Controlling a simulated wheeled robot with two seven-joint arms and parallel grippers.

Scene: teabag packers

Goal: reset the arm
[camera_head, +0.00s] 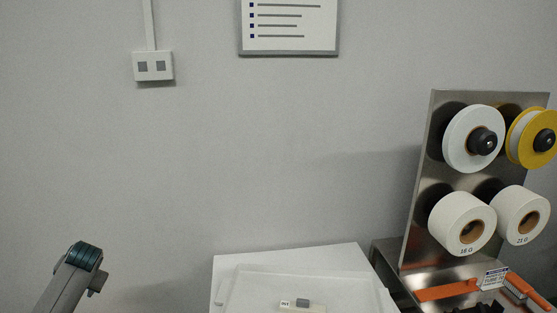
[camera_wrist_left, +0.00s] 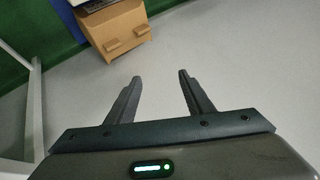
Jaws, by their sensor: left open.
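My left gripper (camera_wrist_left: 160,82) shows in the left wrist view with its two dark fingers spread apart. Nothing is between the fingers, and pale grey floor lies beyond them. In the head view, a grey arm part with a teal-dark joint stands at the lower left; the left gripper itself is not visible there. My right gripper is in neither view.
In the head view, a white table (camera_head: 340,257) stands at bottom centre with a clear tray (camera_head: 255,280) on it. A metal rack (camera_head: 424,165) with several rolls stands right. A cardboard box (camera_wrist_left: 112,32) sits on the floor in the wrist view, near a white post (camera_wrist_left: 34,110).

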